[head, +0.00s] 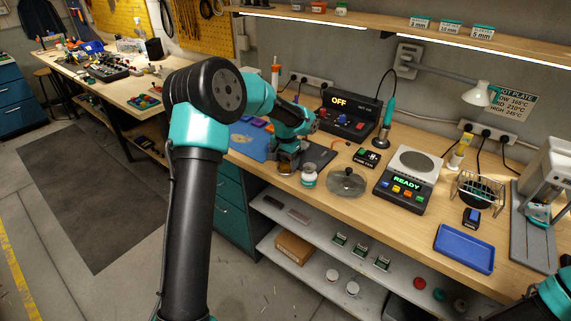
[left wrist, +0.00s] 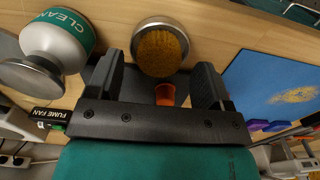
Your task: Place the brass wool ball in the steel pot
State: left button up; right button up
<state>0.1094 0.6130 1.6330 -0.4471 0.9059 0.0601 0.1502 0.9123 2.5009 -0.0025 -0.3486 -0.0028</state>
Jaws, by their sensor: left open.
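The brass wool ball (left wrist: 160,54) is a rough golden mass in the left wrist view. It sits inside the round silver rim of the steel pot (left wrist: 141,28). In the head view the pot (head: 284,169) shows as a small round metal thing at the bench's front edge, partly covered by my gripper. My left gripper (left wrist: 160,85) is open, its two dark fingers on either side of the space by the pot and ball, with nothing between them that I can see held. In the head view my left gripper (head: 288,158) is low over the bench. My right gripper is out of view.
A white jar (head: 309,176) stands close right of the gripper, a lidded round dish (head: 346,183) beyond it. A blue mat (head: 248,143) lies left.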

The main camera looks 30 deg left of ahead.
aim_at(285, 164)
pick_arm(q)
notch_tip(285, 164, up, 10)
jog(key=shift+r, duration=0.25)
